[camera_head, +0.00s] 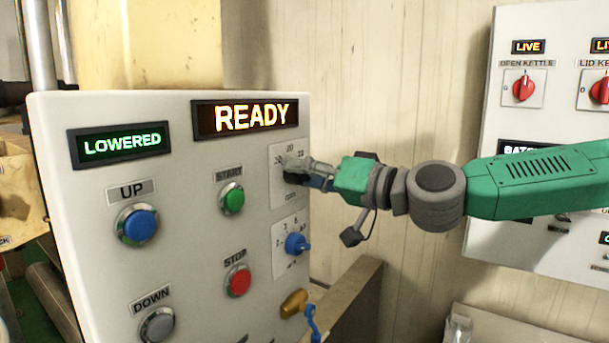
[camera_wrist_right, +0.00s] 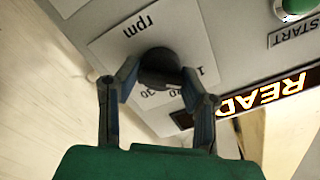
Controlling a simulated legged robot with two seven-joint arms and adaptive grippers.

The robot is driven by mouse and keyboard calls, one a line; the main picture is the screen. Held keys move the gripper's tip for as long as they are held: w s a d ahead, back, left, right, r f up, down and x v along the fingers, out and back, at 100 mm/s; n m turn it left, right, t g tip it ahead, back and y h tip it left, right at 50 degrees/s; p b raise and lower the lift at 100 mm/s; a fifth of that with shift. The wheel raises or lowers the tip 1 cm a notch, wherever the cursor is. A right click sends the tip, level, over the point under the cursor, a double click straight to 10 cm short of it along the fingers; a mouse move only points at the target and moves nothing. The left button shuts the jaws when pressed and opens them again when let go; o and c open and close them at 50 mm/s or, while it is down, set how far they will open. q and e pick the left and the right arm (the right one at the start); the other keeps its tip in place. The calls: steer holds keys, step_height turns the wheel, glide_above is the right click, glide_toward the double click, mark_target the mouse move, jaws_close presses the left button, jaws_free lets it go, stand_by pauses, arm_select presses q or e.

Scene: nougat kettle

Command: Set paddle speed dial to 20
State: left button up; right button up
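The paddle speed dial is a black round knob (camera_wrist_right: 160,66) on a white scale plate marked rpm in the right wrist view. Its plate (camera_head: 281,195) also shows at the upper right of the control panel in the head view. My right gripper (camera_wrist_right: 160,78) has a finger on each side of the knob, with the tips against its sides. In the head view the right gripper (camera_head: 302,172) reaches the plate from the right and covers most of the knob. The dial's pointer is hidden, so I cannot tell its setting. My left gripper is not in view.
The panel (camera_head: 185,230) has a READY display (camera_head: 246,117), a green START button (camera_head: 232,199), a red STOP button (camera_head: 238,281) and a blue selector knob (camera_head: 297,243) below the dial. A second panel (camera_head: 520,110) with red knobs hangs at the right.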

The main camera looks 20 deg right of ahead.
steer(key=shift+f+m, duration=0.2)
steer(key=shift+m, duration=0.1)
steer(key=m+b, duration=0.2)
steer(key=m, duration=0.1)
steer(key=shift+f+b, duration=0.15)
steer(key=shift+b, duration=0.2)
steer(key=m+b, duration=0.1)
steer(key=m, duration=0.2)
steer(key=shift+m+b, duration=0.3)
steer(key=shift+b, duration=0.1)
steer(key=shift+m+b, duration=0.55)
steer(key=shift+m, duration=0.65)
steer(key=o, duration=1.2)
steer(key=shift+c, duration=0.2)
steer(key=shift+w+d, duration=0.15)
